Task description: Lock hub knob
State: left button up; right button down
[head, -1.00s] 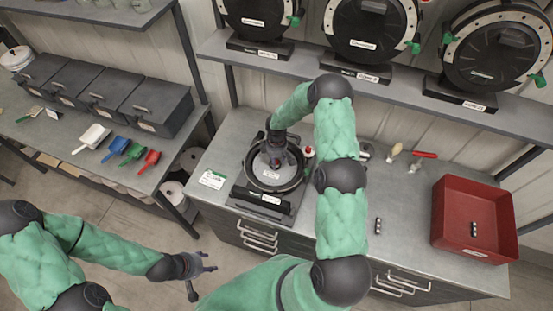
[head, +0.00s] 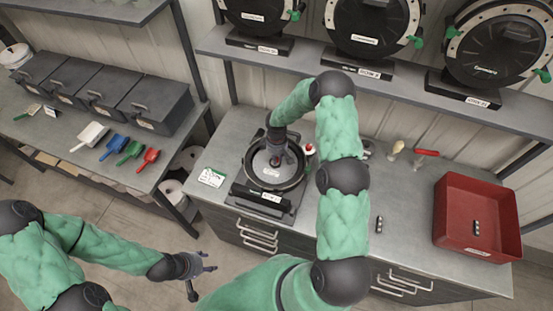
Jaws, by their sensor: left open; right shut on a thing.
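The seed meter (head: 272,197) lies open on its dark stand on the grey workbench, a round black housing with a grey disc (head: 268,175) inside. My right gripper (head: 276,160) reaches down from above to the middle of the disc. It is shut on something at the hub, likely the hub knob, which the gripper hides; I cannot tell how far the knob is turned. My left gripper (head: 202,265) is open and empty, low over the floor in front of the bench.
Another small dark part (head: 379,224) lies on the bench. A white label card (head: 212,177) lies left of the meter. Scoops and grey bins fill the left bench; other meters stand on the shelf.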

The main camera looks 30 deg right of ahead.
jog(key=m+b, duration=0.3)
jog(key=b, duration=0.1)
jog(key=m+b, duration=0.4)
jog(key=b, duration=0.1)
jog(key=m+b, duration=0.3)
jog(key=b, duration=0.1)
jog(key=shift+f+m, duration=0.25)
jog(key=shift+m, duration=0.05)
jog(key=m+b, duration=0.3)
jog(key=shift+r+m+b, duration=0.15)
jog(key=shift+m+b, duration=0.65)
jog(key=shift+m, duration=0.7)
jog(key=c, duration=1.1)
grip_release()
jog(key=shift+c, duration=0.2)
jog(key=shift+r, duration=0.15)
notch_tip(320, 180, up, 12)
